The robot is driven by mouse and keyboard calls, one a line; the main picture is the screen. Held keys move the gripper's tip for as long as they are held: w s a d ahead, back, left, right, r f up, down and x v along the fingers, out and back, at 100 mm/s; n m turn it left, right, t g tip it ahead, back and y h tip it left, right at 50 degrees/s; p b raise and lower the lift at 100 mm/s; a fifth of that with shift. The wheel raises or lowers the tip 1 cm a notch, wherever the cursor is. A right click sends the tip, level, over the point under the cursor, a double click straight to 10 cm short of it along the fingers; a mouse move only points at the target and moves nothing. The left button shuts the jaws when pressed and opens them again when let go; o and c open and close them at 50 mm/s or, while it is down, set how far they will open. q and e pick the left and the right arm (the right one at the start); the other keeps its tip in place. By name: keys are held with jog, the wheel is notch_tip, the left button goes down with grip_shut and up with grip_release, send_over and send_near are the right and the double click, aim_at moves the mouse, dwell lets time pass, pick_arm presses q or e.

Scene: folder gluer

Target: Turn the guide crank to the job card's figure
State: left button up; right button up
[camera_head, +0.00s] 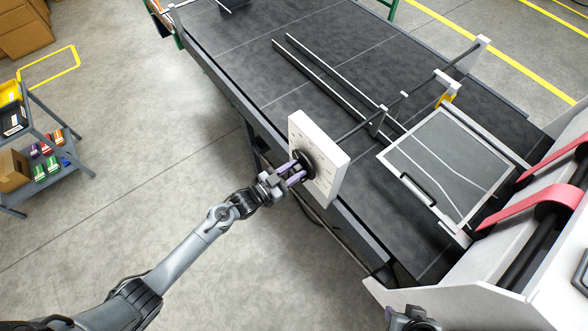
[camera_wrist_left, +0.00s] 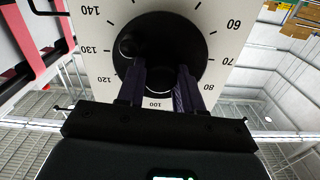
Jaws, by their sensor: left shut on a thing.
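The guide crank (camera_head: 303,163) is a black disc on a white dial plate (camera_head: 325,141) at the conveyor's near side. My left gripper (camera_head: 294,174) is shut on the crank. In the left wrist view the two purple-grey fingers (camera_wrist_left: 161,88) lie over the lower part of the black disc (camera_wrist_left: 180,38), and what exactly they clasp is partly hidden. A small dark knob (camera_wrist_left: 127,45) shows at the disc's left. The dial reads 140, 130, 120 on the left, 100 at the bottom, and 80, 70, 60 on the right. I cannot make out a job card.
A rod (camera_head: 420,82) runs from the dial plate across the dark conveyor (camera_head: 245,52). Long guide bars (camera_head: 330,80) and a framed clear panel (camera_head: 440,160) are on it. Red belts (camera_head: 520,207) are at right. Part of my right arm shows at the bottom edge. A cart (camera_head: 45,180) stands left.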

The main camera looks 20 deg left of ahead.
pick_arm(q)
jog(key=n+p, duration=0.1)
jog(key=n, duration=0.3)
jog(key=shift+n, duration=0.3)
jog(key=shift+n+p, duration=0.5)
jog(key=shift+n, duration=1.5)
jog(key=o, duration=1)
jog(key=shift+o, duration=0.2)
jog(key=shift+a, duration=0.1)
